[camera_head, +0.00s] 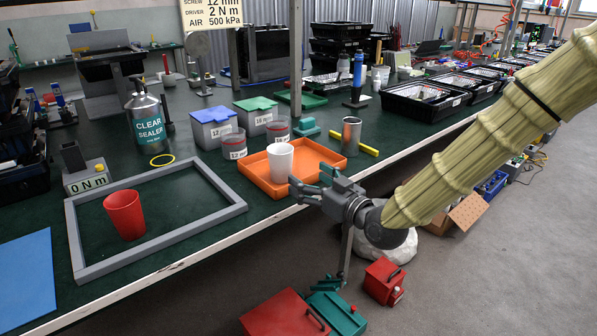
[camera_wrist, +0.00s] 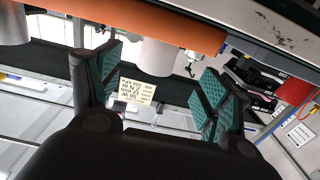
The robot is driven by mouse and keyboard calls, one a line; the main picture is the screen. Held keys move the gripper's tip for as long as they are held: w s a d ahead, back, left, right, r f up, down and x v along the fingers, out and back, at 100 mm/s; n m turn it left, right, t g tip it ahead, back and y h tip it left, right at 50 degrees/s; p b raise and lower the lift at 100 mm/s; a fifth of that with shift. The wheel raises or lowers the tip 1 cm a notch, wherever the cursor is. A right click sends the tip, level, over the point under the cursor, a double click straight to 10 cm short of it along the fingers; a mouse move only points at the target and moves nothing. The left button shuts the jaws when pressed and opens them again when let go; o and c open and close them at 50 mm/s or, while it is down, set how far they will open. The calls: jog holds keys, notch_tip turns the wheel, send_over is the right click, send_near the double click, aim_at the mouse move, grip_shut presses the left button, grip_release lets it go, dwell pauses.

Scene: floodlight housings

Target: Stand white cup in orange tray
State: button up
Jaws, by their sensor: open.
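The white cup (camera_head: 280,164) stands upright inside the orange tray (camera_head: 322,153), near its left front part. My gripper (camera_head: 309,181) is open at the tray's front edge, just right of and in front of the cup. In the wrist view, which is upside down, the white cup (camera_wrist: 158,57) shows beyond the gap between the open fingers of my gripper (camera_wrist: 158,80). The fingers look empty and apart from the cup. The orange tray's rim (camera_wrist: 140,16) crosses the top of that view and hides the cup's base.
A steel cylinder (camera_head: 351,137) stands behind the tray's right side, by a yellow bar (camera_head: 368,150). Grey bins (camera_head: 213,133) and clear jars (camera_head: 234,147) stand behind left. A red cup (camera_head: 126,213) stands inside a grey frame (camera_head: 217,185). Red boxes (camera_head: 284,318) lie below the table edge.

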jog(key=shift+s+d, duration=0.4)
jog(key=shift+s, duration=0.15)
jog(key=s+d+f+m+g+h, duration=0.15)
jog(key=s+f, duration=0.25)
jog(key=f, duration=0.7)
jog(key=s+d+f+m+g+h, duration=0.1)
jog(key=s+d+f+g+h, duration=0.3)
jog(key=f, duration=0.6)
jog(key=s+f+m+g, duration=0.15)
jog(key=s+f, duration=0.35)
jog(key=f, duration=0.6)
jog(key=s+d+f+m+g+h, duration=0.1)
jog(key=s+d+f+g, duration=0.1)
jog(key=s+f, duration=0.4)
jog(key=s+d+f+m+g+h, duration=0.1)
jog(key=s+d+f+g+h, duration=0.1)
jog(key=s, duration=1.1)
jog(key=s+d+f+m+g+h, duration=0.1)
jog(key=s+d+f+g+h, duration=0.1)
jog(key=s+d+f, duration=0.3)
jog(key=s+f+g, duration=0.1)
jog(key=s+f, duration=0.3)
jog(key=s, duration=0.1)
jog(key=shift+d+f+m+g, duration=0.3)
jog(key=shift+d, duration=0.1)
